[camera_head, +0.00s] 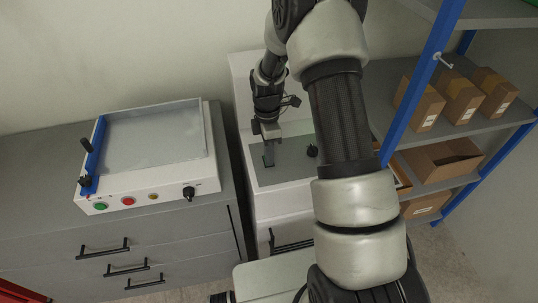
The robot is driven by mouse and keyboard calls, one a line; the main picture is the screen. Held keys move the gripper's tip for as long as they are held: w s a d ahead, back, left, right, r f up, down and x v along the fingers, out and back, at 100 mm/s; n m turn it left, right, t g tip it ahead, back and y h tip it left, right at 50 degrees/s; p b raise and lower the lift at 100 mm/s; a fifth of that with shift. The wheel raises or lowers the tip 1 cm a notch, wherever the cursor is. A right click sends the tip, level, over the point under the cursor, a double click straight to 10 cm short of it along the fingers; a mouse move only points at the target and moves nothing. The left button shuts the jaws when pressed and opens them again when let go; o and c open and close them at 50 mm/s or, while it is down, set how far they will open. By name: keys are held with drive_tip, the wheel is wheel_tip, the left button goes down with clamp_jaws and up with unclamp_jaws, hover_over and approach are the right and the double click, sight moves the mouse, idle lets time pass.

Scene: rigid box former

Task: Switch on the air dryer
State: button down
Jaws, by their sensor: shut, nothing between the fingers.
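No label that I can read names the air dryer. A white cabinet unit (262,205) with a sunken grey panel (290,170) stands in the middle. A black knob (312,151) sits on that panel, partly beside my arm. My gripper (268,161) is shut and empty, pointing down over the left part of the panel. A small dark green spot shows at its fingertips. I cannot tell whether the fingertips touch the panel. My arm hides the right side of the unit.
A white machine (150,188) with a blue bar (96,150), a green button (101,206), a red button (128,201) and a black knob (189,192) sits on grey drawers (165,245) at left. Shelves with cardboard boxes (459,99) and a blue post (420,75) stand at right.

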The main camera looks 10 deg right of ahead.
drive_tip(key=shift+w+f, duration=0.1)
drive_tip(key=shift+w+r, duration=0.2)
drive_tip(key=shift+w, duration=0.5)
drive_tip(key=shift+r, duration=0.1)
drive_tip(key=shift+a+r+p, duration=0.1)
drive_tip(key=shift+r+p, duration=0.25)
wheel_tip(320, 180, up, 13)
drive_tip(key=s+p, duration=0.1)
drive_tip(key=p, duration=0.1)
drive_tip(key=shift+s, duration=0.35)
